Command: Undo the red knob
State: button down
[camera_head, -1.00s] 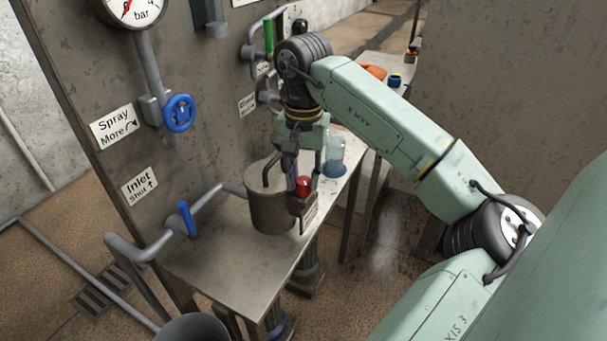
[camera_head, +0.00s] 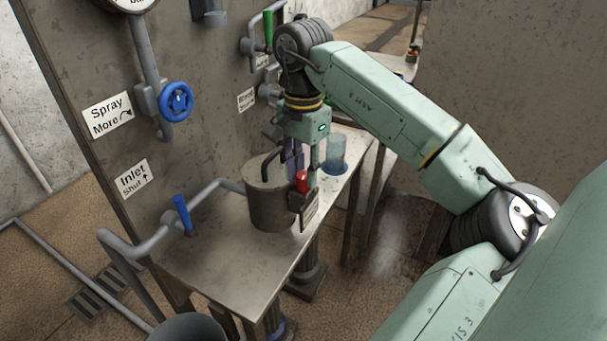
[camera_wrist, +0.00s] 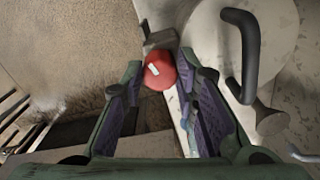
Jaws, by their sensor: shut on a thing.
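The red knob (camera_head: 302,181) is on a dark bracket at the side of a grey metal pot (camera_head: 268,205) with a curved handle on its lid. In the wrist view the knob (camera_wrist: 160,73) shows as a red round end with a small white mark, between my fingertips. My gripper (camera_head: 298,170) points down at the pot's right side, and its purple-padded fingers (camera_wrist: 161,82) are shut on the red knob. Part of the knob is hidden by the fingers in the head view. The pot stands upright on a metal table (camera_head: 225,262).
A blue-handled inlet pipe (camera_head: 182,213) and a blue valve wheel (camera_head: 176,98) are at the left by the wall panel. A clear blue-tinted jar (camera_head: 336,152) stands close behind my gripper. The table's front left is bare.

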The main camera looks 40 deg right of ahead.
jog(key=m+b, duration=0.1)
jog(key=m, duration=0.3)
jog(key=shift+m, duration=0.3)
jog(key=m+b, duration=0.1)
jog(key=m, duration=0.3)
jog(key=shift+w+m, duration=0.1)
jog(key=shift+m, duration=0.2)
jog(key=m+b, duration=0.1)
jog(key=m, duration=0.3)
jog(key=shift+d+m, duration=0.1)
jog(key=shift+m, duration=0.2)
jog(key=shift+m+b, duration=0.5)
jog(key=shift+m, duration=1.8)
jog(key=c, duration=1.2)
grip_release()
jog(key=shift+c, duration=0.2)
